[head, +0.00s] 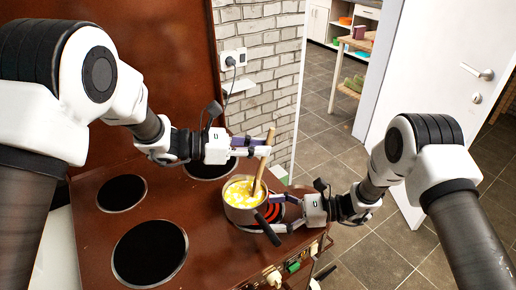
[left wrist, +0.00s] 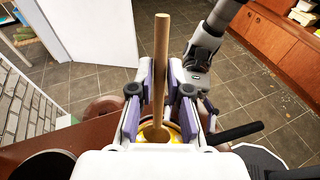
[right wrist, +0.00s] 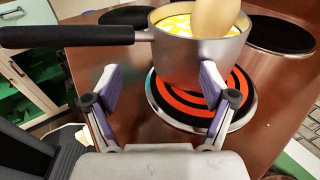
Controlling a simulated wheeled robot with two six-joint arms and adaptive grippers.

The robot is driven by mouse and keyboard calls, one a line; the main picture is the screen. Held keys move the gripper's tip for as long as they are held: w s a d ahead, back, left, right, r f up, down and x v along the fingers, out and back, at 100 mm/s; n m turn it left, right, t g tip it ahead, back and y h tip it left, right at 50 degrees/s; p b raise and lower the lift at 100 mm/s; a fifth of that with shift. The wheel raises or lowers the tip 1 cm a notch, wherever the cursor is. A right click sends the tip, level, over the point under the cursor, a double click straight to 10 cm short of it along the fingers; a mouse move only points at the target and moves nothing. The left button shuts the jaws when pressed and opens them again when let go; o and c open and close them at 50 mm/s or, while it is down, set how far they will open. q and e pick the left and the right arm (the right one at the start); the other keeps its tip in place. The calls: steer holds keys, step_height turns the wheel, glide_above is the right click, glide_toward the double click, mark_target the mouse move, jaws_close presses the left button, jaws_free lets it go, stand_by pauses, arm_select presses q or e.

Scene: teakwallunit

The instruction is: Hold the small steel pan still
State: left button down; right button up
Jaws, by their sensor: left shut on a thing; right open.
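The small steel pan (head: 243,216) stands on a burner, with yellow and white food in it and its black handle (head: 267,231) toward the front right. My left gripper (head: 258,146) is shut on the upright wooden spoon (head: 262,165), whose lower end is in the pan; the spoon also shows in the left wrist view (left wrist: 161,65). My right gripper (head: 275,213) is open beside the pan at its handle side. In the right wrist view the handle (right wrist: 68,36) crosses above the left fingertip, and the right fingertip is close to the pan wall (right wrist: 190,62); contact is unclear.
The burner (right wrist: 170,115) under the pan glows red. Several dark burners, such as the front one (head: 150,253), lie left on the brown stove top. A brick wall (head: 270,70) with a socket rises behind. Open tiled floor lies to the right, before a white door (head: 430,90).

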arm_select(q)
step_height(320, 180, up, 8)
steer(key=p, duration=0.4)
steer(key=shift+p, duration=0.4)
steer(key=shift+f, duration=0.1)
